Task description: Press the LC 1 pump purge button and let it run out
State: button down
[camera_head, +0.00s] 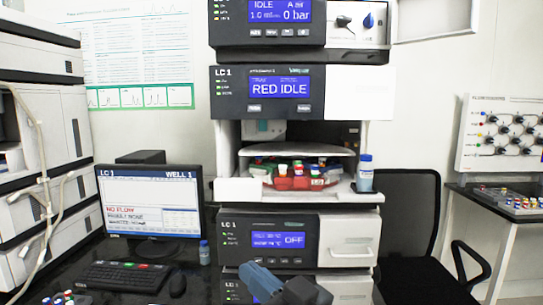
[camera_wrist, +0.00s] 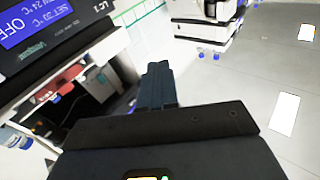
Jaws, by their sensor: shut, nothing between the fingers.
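The LC 1 stack stands in the middle of the head view. Its top module, the pump (camera_head: 228,33), has a blue display (camera_head: 280,10) reading IDLE and 0 bar. A row of small buttons (camera_head: 278,32) lies under that display; their labels are too small to read, so I cannot tell which is purge. The top of the pump is cut off by the frame. My gripper (camera_head: 258,278) is low, in front of the stack's bottom module and well below the pump. Its fingers are shut and empty, and also show in the wrist view (camera_wrist: 157,78).
Below the pump are a module reading RED IDLE (camera_head: 280,88), an open tray of vials (camera_head: 292,180) and a module reading OFF (camera_head: 280,240). A monitor (camera_head: 152,205) and keyboard (camera_head: 125,277) stand left. A black chair (camera_head: 410,225) stands right.

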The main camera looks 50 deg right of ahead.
aim_at(273, 31)
jog(key=w+d+r+m+t+h+b, duration=0.1)
jog(key=w+d+r+m+h, duration=0.2)
jog(key=r, duration=0.7)
jog(key=w+d+r+m+t+h, duration=0.1)
jog(key=w+r+m, duration=0.4)
jog(key=r, duration=0.6)
jog(key=s+d+r+m, duration=0.1)
jog(key=d+r+m, duration=0.1)
jog(key=r, duration=0.4)
jog(key=s+d+r+m+t+h+b, duration=0.1)
jog(key=d+r+m, duration=0.1)
jog(key=r+m, duration=0.2)
jog(key=s+d+r+m, duration=0.1)
jog(key=r+m, duration=0.3)
jog(key=r, duration=0.4)
jog(key=shift+d+r+t+h, duration=0.3)
jog(key=shift+d+r+t, duration=0.1)
jog(key=shift+w, duration=0.1)
jog(key=shift+w+d, duration=0.9)
jog(key=shift+d, duration=0.25)
jog(key=shift+w+d, duration=0.85)
jog(key=shift+d, duration=0.35)
jog(key=shift+w+d, duration=0.9)
jog(key=shift+d, duration=0.25)
jog(key=shift+b, duration=0.3)
